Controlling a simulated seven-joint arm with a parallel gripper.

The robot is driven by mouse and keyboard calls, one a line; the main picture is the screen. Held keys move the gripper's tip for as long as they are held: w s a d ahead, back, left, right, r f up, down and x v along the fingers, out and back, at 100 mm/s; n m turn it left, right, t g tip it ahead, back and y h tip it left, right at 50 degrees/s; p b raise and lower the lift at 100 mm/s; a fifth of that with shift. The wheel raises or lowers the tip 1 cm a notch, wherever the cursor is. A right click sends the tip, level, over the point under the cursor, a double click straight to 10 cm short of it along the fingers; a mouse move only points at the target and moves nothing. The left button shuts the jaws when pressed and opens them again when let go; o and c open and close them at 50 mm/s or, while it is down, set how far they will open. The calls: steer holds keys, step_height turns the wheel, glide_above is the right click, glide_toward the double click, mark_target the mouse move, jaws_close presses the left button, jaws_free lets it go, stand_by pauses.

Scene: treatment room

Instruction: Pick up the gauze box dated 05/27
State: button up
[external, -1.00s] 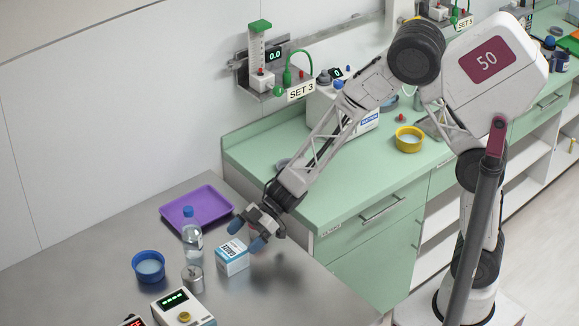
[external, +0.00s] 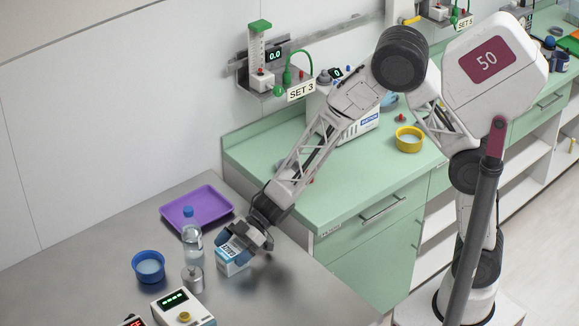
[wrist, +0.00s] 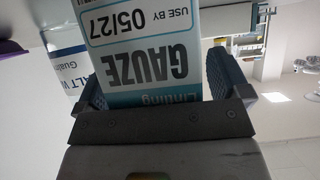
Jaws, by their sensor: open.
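The gauze box (external: 232,262) is white and blue and stands on the metal table. In the wrist view the gauze box (wrist: 143,50) appears upside down, with "USE BY 05/27" and "GAUZE" readable on its face. My gripper (external: 243,240) is at the box from above, with its fingers around the box's upper part. In the wrist view my gripper (wrist: 158,90) is open, one finger at each side of the box. A small gap shows at the right finger; contact at the left finger is unclear.
A clear bottle with a blue cap (external: 192,240) and a metal weight-like jar (external: 193,279) stand close left of the box. A purple tray (external: 170,222), a blue bowl (external: 135,268) and a device with a green display (external: 194,312) are also nearby. The table's right front is clear.

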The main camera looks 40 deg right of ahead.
mark_target(233, 249)
steer(key=c, duration=1)
steer(key=shift+r, duration=0.15)
steer(key=shift+c, duration=0.2)
steer(key=shift+r, duration=0.85)
steer(key=shift+s+d+r, duration=0.15)
steer(key=shift+r, duration=0.7)
steer(key=s+d+r, duration=0.1)
steer(key=s+d, duration=1)
steer(key=shift+r, duration=0.15)
steer(key=shift+s, duration=0.1)
